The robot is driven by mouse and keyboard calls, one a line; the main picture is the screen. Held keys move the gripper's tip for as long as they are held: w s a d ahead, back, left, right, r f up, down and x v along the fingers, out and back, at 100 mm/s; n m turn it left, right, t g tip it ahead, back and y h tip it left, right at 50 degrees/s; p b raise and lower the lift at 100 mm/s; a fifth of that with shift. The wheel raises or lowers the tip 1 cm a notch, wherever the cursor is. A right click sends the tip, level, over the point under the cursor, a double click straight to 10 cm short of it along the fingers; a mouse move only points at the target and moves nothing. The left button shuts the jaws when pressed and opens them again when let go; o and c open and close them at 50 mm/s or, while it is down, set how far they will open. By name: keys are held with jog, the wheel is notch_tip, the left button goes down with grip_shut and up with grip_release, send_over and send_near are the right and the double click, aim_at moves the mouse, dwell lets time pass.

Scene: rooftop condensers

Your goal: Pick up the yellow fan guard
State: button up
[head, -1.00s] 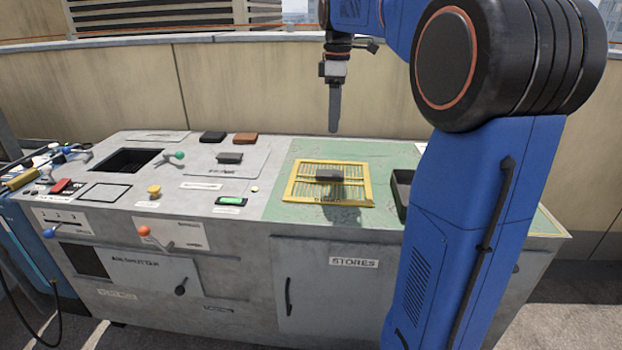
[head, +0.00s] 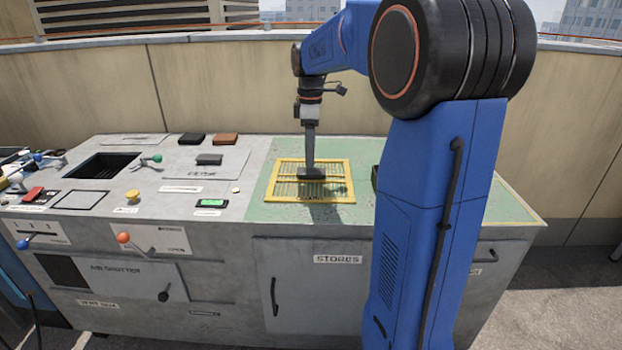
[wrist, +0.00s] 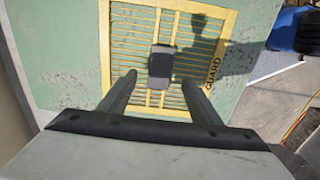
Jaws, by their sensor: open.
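The yellow fan guard (head: 345,183) is a flat square grille lying on the green right part of the cabinet top. A dark block-shaped handle (head: 311,174) stands at its middle. The guard also shows in the wrist view (wrist: 119,60), with the word GUARD along its right side and the dark handle (wrist: 161,66) near its centre. My gripper (head: 310,162) points down over the guard at the handle. In the wrist view my gripper (wrist: 165,80) has its two fingers apart, one to each side of the handle, with nothing held. Whether the fingertips are level with the handle I cannot tell.
The grey panel (head: 225,174) to the left carries a dark square opening (head: 103,166), levers, a yellow button (head: 132,195) and small dark and brown blocks. A dark tray (head: 375,178) is mostly hidden behind my arm. Green top around the guard is clear.

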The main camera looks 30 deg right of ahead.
aim_at(311, 171)
jog(key=shift+d+f, duration=0.1)
jog(key=shift+f, duration=2.65)
jog(key=shift+c, duration=0.6)
jog(key=c, duration=1.3)
